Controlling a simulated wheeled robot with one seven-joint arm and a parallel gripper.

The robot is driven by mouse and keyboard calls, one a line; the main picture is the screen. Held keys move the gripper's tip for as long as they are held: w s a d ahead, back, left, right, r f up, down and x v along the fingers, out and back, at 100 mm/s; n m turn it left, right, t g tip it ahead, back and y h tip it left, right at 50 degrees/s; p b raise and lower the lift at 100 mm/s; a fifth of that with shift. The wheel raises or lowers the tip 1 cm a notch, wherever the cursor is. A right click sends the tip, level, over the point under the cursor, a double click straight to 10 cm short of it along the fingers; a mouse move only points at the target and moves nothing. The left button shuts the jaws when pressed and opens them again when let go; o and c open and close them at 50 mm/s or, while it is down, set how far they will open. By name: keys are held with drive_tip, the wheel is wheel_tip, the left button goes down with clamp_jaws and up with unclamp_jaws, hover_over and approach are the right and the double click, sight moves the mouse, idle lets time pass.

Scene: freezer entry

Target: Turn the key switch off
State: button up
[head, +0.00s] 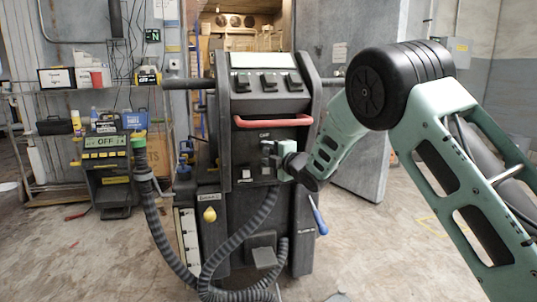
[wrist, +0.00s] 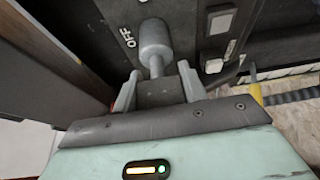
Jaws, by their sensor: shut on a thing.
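The key switch (wrist: 154,42) shows in the wrist view as a grey rounded cylinder with a narrower stem, beside a white "OFF" marking on the dark panel. My gripper (wrist: 158,74) is shut on the key switch, with one finger on each side of its near end. The part between the fingers is partly hidden. In the head view my gripper (head: 272,155) reaches from the right to the front of the dark machine (head: 272,108), below its red bar. The key switch is mostly hidden there by my gripper, and its turn angle is hard to tell.
A red handle bar (head: 272,121) crosses the machine just above my gripper. Grey hoses (head: 160,220) loop in front at the lower left. A blue-handled tool (head: 318,215) hangs at the lower right.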

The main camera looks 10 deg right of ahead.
drive_tip(key=shift+f, duration=0.1)
idle(0.3)
drive_tip(key=o, duration=1)
drive_tip(key=p+v, duration=0.2)
drive_tip(key=v, duration=1.5)
drive_tip(key=shift+s, duration=0.2)
